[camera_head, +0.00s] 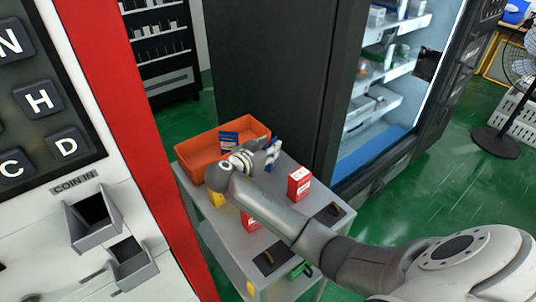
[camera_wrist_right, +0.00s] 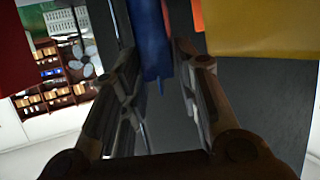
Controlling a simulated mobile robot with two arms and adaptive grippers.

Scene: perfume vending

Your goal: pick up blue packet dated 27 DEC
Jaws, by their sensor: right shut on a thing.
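My right gripper (camera_head: 268,152) is over the grey cart, at the right end of the orange bin (camera_head: 194,165). It is shut on a blue packet (camera_head: 273,145), which is mostly hidden behind the fingers. In the right wrist view the blue packet (camera_wrist_right: 150,38) hangs between the two fingers of the gripper (camera_wrist_right: 158,75). No date can be read on it. Another blue packet (camera_head: 229,139) with a pale lower part stands in the orange bin. My left gripper is not in view.
A red box (camera_head: 299,184) stands on the grey cart (camera_head: 284,222) right of my arm. Another red box (camera_head: 249,221) and a yellow item (camera_head: 216,198) are partly hidden by my arm. A dark cabinet with lit shelves (camera_head: 375,115) stands behind; a red-edged keypad machine (camera_head: 110,110) is at left.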

